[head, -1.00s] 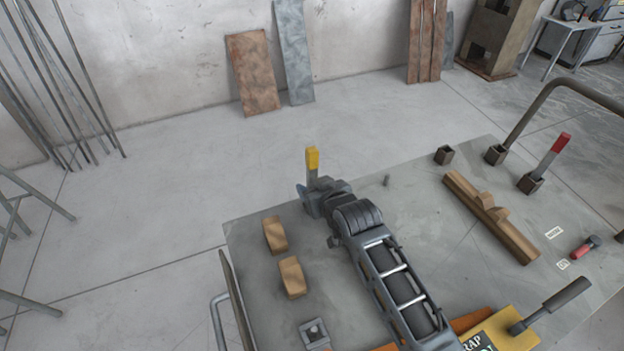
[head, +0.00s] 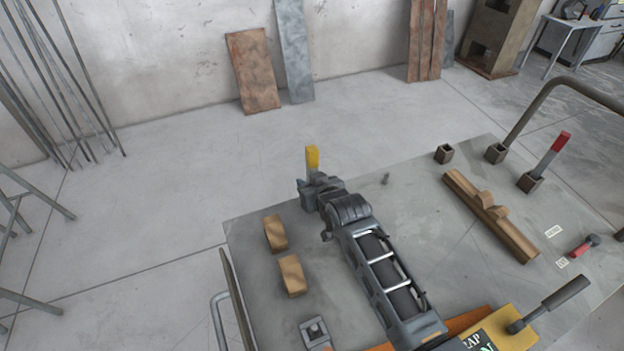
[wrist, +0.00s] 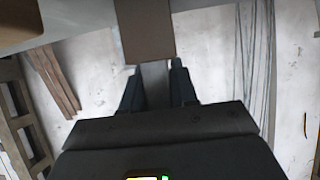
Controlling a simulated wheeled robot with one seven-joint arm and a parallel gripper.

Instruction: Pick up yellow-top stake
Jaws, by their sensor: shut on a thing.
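The yellow-top stake (head: 312,158) stands upright at the far left edge of the table, its yellow end above my gripper. My gripper (head: 313,183) is at the stake below the yellow top and is shut on it. In the wrist view my gripper's dark fingers (wrist: 157,85) sit on either side of the grey stake shaft (wrist: 155,86). The stake's lower end is hidden behind my gripper and arm in the head view, so I cannot tell whether it touches the table.
Two wooden blocks (head: 275,233) (head: 292,276) lie left of my arm. A red-top stake (head: 553,156) stands in a square socket (head: 530,182), and an empty-looking socket (head: 445,154) stands at the back. The table (head: 420,210) between arm and beam is mostly clear.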

